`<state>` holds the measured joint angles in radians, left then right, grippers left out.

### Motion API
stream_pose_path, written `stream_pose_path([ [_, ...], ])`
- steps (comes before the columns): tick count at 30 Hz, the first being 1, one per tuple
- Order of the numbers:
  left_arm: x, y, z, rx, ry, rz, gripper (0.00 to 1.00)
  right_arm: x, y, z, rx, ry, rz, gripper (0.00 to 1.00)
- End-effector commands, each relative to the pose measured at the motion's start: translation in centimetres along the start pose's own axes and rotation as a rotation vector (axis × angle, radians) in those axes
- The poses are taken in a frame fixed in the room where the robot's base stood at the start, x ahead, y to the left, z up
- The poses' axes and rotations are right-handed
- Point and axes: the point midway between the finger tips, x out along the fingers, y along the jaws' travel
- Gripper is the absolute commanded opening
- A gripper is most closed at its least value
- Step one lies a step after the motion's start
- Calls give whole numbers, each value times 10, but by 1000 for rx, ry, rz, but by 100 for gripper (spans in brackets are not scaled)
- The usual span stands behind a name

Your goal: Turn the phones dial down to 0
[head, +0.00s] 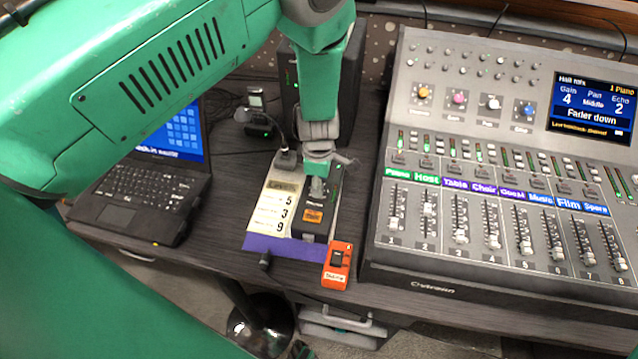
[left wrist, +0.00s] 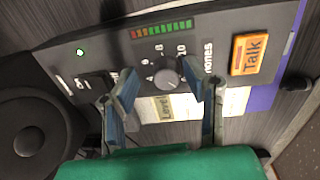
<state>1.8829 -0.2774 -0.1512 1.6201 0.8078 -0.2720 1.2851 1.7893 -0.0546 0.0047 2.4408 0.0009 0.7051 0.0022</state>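The phones dial (left wrist: 167,70) is a small grey knob on a dark box with numbers around it and the word "phones" beside it. It shows in the left wrist view; I cannot clearly read its pointer. My left gripper (left wrist: 166,83) is open, with one finger on each side of the dial; I cannot tell if they touch it. In the head view my left gripper (head: 317,182) points down over the dark box (head: 309,227) and hides the dial. My right gripper is in neither view.
An orange Talk button (left wrist: 250,54) is on the same box. A notepad (head: 276,205) lies to its left, and a small orange device (head: 337,265) in front. A laptop (head: 150,190) stands left and a fader console (head: 500,200) right.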

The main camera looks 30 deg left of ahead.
Motion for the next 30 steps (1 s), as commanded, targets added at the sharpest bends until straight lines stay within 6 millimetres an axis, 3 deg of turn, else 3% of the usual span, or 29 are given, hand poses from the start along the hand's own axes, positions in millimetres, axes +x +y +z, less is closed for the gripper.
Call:
stream_pose_path([
  [11, -3, -4, -1, 1, 1, -9, 43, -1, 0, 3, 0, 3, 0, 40],
  [14, -15, -3, 0, 2, 1, -9, 43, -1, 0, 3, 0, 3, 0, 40],
  [24, -85, -1, 0, 3, 2, -6, 43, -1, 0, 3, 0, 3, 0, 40],
  [30, -110, -1, 1, 1, 2, -8, 43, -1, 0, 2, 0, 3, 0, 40],
])
